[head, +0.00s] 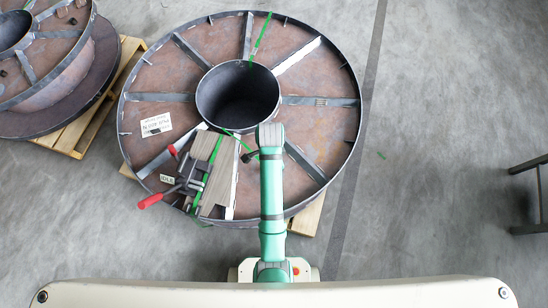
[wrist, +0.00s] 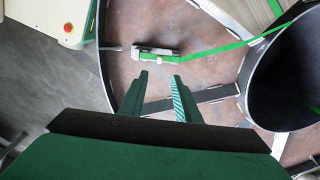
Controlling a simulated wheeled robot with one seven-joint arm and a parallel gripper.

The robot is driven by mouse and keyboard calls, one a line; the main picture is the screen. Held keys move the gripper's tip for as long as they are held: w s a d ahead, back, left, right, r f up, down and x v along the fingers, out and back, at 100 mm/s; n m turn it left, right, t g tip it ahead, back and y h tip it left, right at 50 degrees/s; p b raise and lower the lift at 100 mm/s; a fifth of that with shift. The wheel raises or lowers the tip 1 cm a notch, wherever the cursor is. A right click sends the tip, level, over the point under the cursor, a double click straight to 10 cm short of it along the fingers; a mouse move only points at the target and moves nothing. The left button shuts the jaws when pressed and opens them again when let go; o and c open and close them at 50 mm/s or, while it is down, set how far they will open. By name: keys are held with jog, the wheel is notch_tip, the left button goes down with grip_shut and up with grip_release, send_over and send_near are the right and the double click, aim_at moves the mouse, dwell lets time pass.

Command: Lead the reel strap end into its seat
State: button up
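A green strap (wrist: 215,50) runs over the reel's rusty face in the wrist view. Its left end meets a small grey metal piece (wrist: 155,51), with some green along its lower edge. I cannot tell whether this piece is the seat or a fitting on the strap. My gripper (wrist: 161,76) is open, with nothing between its fingers, and its tips appear just below that piece. In the head view the green strap (head: 262,38) crosses the large steel reel (head: 305,140) at the top and reappears below the hub. My arm hides the gripper there.
The open hub (head: 238,97) is at the reel's middle, with raised spokes around it. Wooden boards (head: 220,180) and clamps with red handles (head: 150,201) lie at lower left. Another reel (head: 50,60) stands upper left. The floor at right is mostly clear.

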jog(key=f, duration=0.2)
jog(key=a+f, duration=0.1)
jog(key=f, duration=0.1)
jog(key=shift+s+a+f, duration=0.1)
jog(key=shift+s+f, duration=0.05)
jog(key=shift+f, duration=0.2)
jog(key=shift+s+d+f, duration=0.15)
jog(key=shift+d+f, duration=0.05)
jog(key=shift+f, duration=1.25)
jog(key=shift+s+d+f, duration=0.1)
jog(key=shift+d+f, duration=0.05)
jog(key=shift+f, duration=1.25)
grip_shut()
